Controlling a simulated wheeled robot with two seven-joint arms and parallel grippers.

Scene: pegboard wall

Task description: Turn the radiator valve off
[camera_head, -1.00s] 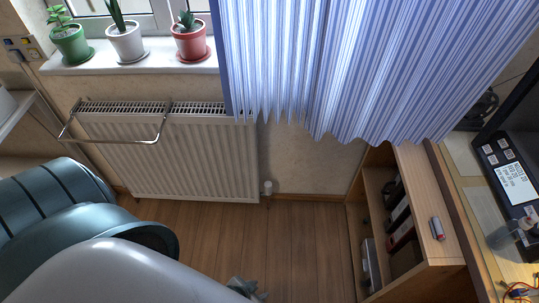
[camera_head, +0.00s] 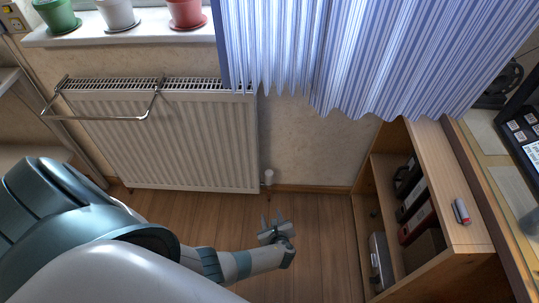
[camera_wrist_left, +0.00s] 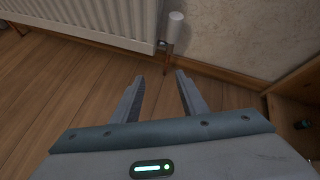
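The radiator (camera_head: 165,140) is a white ribbed panel on the wall under the window sill. Its valve (camera_head: 269,177) is a small white cylinder low at the radiator's right end, near the skirting board. The valve also shows upright at the top of the left wrist view (camera_wrist_left: 175,29), above a thin pipe that runs down to the floor. My left gripper (camera_head: 274,222) is over the wooden floor, short of the valve and apart from it. In the left wrist view its two fingers (camera_wrist_left: 160,88) are spread with nothing between them. My right gripper is not in view.
A metal rail (camera_head: 105,117) sticks out from the radiator's front. A blue striped curtain (camera_head: 330,60) hangs above and right of the valve. A wooden shelf unit (camera_head: 440,190) with binders stands at the right. The floor (camera_head: 325,240) around the valve is clear.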

